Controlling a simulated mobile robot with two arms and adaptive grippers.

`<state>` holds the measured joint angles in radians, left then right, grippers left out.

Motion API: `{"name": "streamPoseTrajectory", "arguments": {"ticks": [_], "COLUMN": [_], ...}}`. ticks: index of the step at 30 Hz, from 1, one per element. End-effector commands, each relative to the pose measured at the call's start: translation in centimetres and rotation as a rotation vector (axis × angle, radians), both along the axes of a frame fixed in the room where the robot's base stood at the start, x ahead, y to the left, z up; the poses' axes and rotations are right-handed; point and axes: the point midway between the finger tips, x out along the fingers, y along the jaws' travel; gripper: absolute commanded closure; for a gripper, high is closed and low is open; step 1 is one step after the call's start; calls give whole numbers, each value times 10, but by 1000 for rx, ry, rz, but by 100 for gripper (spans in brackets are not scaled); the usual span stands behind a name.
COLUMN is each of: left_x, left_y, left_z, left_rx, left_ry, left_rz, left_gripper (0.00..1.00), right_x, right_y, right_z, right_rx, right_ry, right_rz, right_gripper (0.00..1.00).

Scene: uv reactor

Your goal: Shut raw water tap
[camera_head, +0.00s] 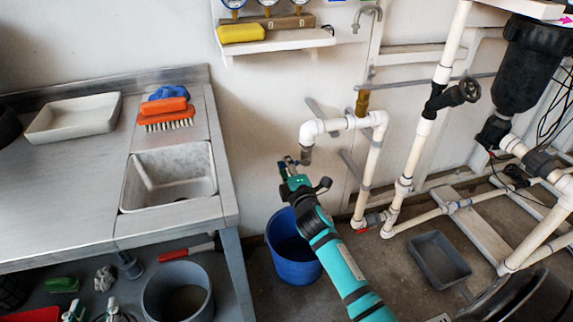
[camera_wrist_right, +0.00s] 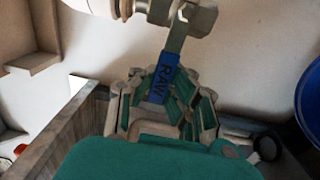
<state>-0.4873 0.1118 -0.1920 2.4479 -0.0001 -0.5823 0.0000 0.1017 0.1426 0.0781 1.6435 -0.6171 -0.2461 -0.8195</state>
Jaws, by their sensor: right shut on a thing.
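The raw water tap's blue lever (camera_wrist_right: 163,82), marked RAW, sits between the fingers of my right gripper (camera_wrist_right: 160,103) in the right wrist view. The lever hangs on a metal strip from the pale tap body (camera_wrist_right: 195,18) above. In the head view my right gripper (camera_head: 287,166) is at the tap, just below and left of the white pipe elbow (camera_head: 309,132) with its grey spout. The gripper hides most of the lever there. My left gripper (camera_head: 92,311) shows at the bottom left edge, with its fingertips apart and nothing seen between them.
A blue bucket (camera_head: 292,262) stands on the floor below the tap. The steel counter (camera_head: 60,195) with a sink (camera_head: 170,178) is at left. White pipes (camera_head: 408,165) and a black filter housing (camera_head: 525,65) fill the right. A grey tub (camera_head: 440,258) lies on the floor.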

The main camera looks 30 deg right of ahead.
Motion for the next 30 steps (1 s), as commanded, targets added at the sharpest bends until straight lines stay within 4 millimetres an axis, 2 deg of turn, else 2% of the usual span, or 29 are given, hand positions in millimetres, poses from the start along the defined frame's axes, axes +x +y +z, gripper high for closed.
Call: {"name": "streamPoseTrajectory", "arguments": {"ticks": [1,4,5,6,12,22,26,30], "left_x": [0,0,0,0,0,0,0,0], "left_y": [0,0,0,0,0,-1,-1,0], "left_z": [0,0,0,0,0,0,0,0], "left_rx": [0,0,0,0,0,0,0,0], "left_ry": [0,-1,-1,-1,-2,0,-1,-1], "left_rz": [0,0,0,0,1,-2,-1,-1], "left_gripper": [60,60,60,60,60,60,60,60], "right_x": [-2,-2,-2,-2,-1,-5,-22,-52], "right_y": [1,1,1,1,1,1,5,12], "right_z": [-7,-7,-7,-7,-4,-3,-4,-4], "right_rx": [12,13,13,12,7,2,3,3], "right_ry": [12,11,11,12,7,5,7,8], "right_rz": [0,0,0,0,-1,0,-1,0], "right_gripper": [100,100,91,85,61,61,61,61]}}
